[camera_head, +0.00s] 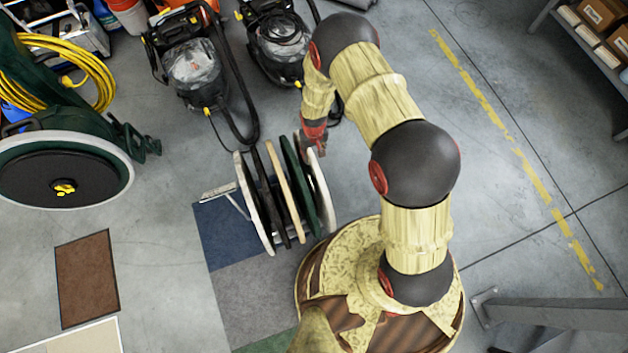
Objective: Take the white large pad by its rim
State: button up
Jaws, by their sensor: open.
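Several round pads stand on edge side by side in a low rack (222,189) on the floor. A white pad (253,205) stands at the left end, and another whitish pad (323,195) stands at the right end. I cannot tell for sure which one is the large one. A black, a tan (286,192) and a green pad (303,180) stand between them. My gripper (316,149) is open at the top rim of the right-hand pads, close to the whitish one. Its fingers are small here, and I cannot tell whether they touch or straddle a rim.
A green floor machine (62,175) with a black and white disc lies at the left. Two black vacuums (195,70) stand behind the rack, a hose hanging near it. Coloured floor mats (240,290) lie in front.

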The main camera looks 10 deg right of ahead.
aim_at(313, 160)
jog(key=shift+f, duration=0.95)
jog(key=f+b, duration=0.1)
jog(key=f, duration=0.1)
jog(key=s+f+b, duration=0.1)
jog(key=f, duration=0.1)
jog(key=shift+a+f, duration=0.1)
jog(key=shift+a, duration=0.05)
jog(key=shift+w+f, duration=0.15)
jog(key=shift+f, duration=0.2)
jog(key=shift+c, duration=0.8)
grip_shut()
